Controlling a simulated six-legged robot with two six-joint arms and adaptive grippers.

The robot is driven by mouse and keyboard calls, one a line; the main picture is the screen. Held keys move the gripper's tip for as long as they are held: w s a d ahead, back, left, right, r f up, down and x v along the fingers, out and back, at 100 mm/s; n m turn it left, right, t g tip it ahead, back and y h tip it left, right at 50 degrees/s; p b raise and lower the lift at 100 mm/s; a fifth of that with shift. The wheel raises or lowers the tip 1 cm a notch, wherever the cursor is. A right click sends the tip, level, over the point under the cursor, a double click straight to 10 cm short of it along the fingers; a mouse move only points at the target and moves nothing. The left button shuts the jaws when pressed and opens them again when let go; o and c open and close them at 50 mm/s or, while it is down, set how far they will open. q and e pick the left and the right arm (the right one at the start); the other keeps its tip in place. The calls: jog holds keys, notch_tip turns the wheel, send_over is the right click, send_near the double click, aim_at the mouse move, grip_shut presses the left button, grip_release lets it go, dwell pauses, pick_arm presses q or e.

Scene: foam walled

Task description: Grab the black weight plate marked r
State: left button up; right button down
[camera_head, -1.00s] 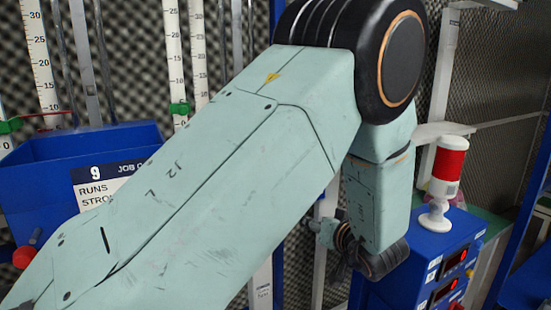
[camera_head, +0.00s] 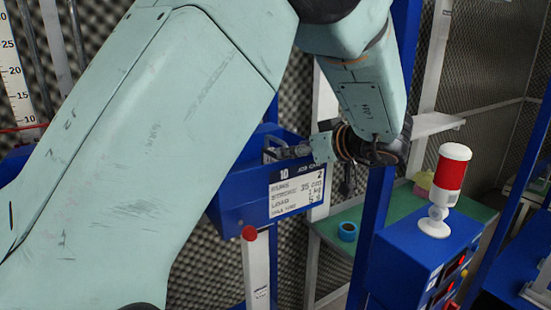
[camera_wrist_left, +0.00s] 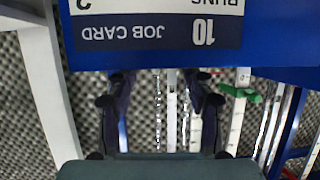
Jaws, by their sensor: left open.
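No black weight plate marked r can be made out in either view. My left gripper (camera_head: 290,151) is at the blue box with job card 10, by its top edge, with its fingers pointing left. In the left wrist view the two dark fingers (camera_wrist_left: 160,88) stand apart with nothing between them. The blue box (camera_head: 235,205) carries a white job card (camera_head: 296,193) reading runs, stroke and load; the card (camera_wrist_left: 160,25) shows upside down in the wrist view. My right gripper is not in view.
A red and white beacon lamp (camera_head: 447,185) stands on a blue control box (camera_head: 410,262) at right. A white post (camera_head: 256,270) has a red knob. My arm covers the left and middle.

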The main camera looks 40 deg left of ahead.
aim_at(269, 155)
pick_arm(q)
jog(key=shift+x, duration=1.05)
jog(key=x, duration=0.5)
jog(key=shift+w+p, duration=0.3)
jog(key=shift+p, duration=0.05)
jog(key=shift+s, duration=0.1)
jog(key=shift+c, duration=0.9)
jog(key=c, duration=0.5)
grip_shut()
